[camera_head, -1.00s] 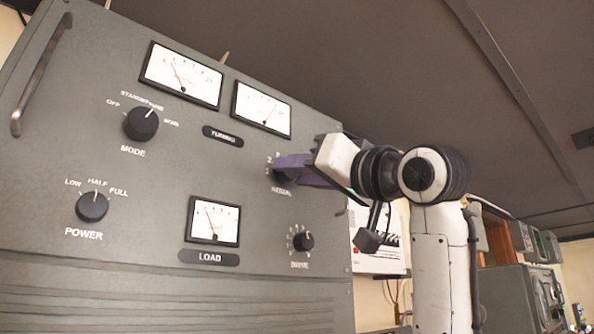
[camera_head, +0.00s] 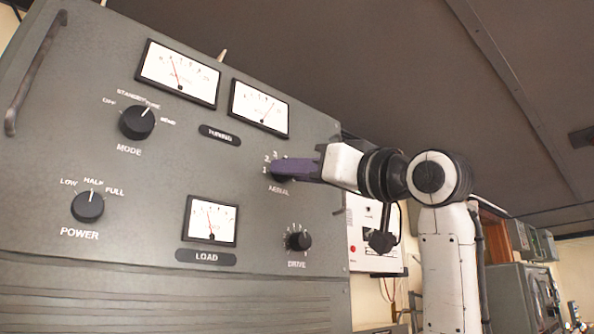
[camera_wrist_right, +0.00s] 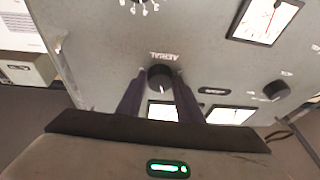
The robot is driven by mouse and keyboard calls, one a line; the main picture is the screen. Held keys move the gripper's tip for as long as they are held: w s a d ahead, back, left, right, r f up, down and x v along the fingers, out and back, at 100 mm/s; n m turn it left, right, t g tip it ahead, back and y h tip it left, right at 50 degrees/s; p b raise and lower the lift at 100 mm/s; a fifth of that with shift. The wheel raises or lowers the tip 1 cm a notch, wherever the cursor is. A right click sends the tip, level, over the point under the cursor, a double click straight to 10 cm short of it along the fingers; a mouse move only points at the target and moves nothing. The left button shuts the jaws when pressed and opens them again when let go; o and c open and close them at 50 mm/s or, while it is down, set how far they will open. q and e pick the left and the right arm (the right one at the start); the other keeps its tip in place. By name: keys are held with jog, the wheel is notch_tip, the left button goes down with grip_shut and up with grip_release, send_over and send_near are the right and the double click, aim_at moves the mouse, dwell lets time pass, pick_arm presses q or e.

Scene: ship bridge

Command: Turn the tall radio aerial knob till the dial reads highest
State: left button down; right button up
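The black aerial knob (camera_head: 281,178) is on the right of the grey radio panel, partly hidden by my right gripper (camera_head: 277,170) in the head view. In the wrist view the knob (camera_wrist_right: 160,77) sits between the two purple fingers (camera_wrist_right: 160,80), which lie close along its sides. No clear gap shows there, so the gripper looks shut on it. The knob's pointer is hard to make out. The upper right dial (camera_head: 260,107) has its needle right of middle. The upper left dial (camera_head: 178,73) has its needle left of middle. My left gripper is out of view.
The load meter (camera_head: 211,220) and the drive knob (camera_head: 298,240) are below the aerial knob. The mode knob (camera_head: 137,122) and power knob (camera_head: 87,206) are on the left. A metal handle (camera_head: 35,72) runs along the panel's left edge. A white wall box (camera_head: 362,235) stands behind my right arm.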

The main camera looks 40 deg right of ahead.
jog(key=o, duration=0.4)
jog(key=shift+s, duration=0.1)
jog(key=b+v, duration=0.3)
jog(key=v, duration=0.7)
jog(key=shift+s+b, duration=0.1)
jog(key=shift+b, duration=0.2)
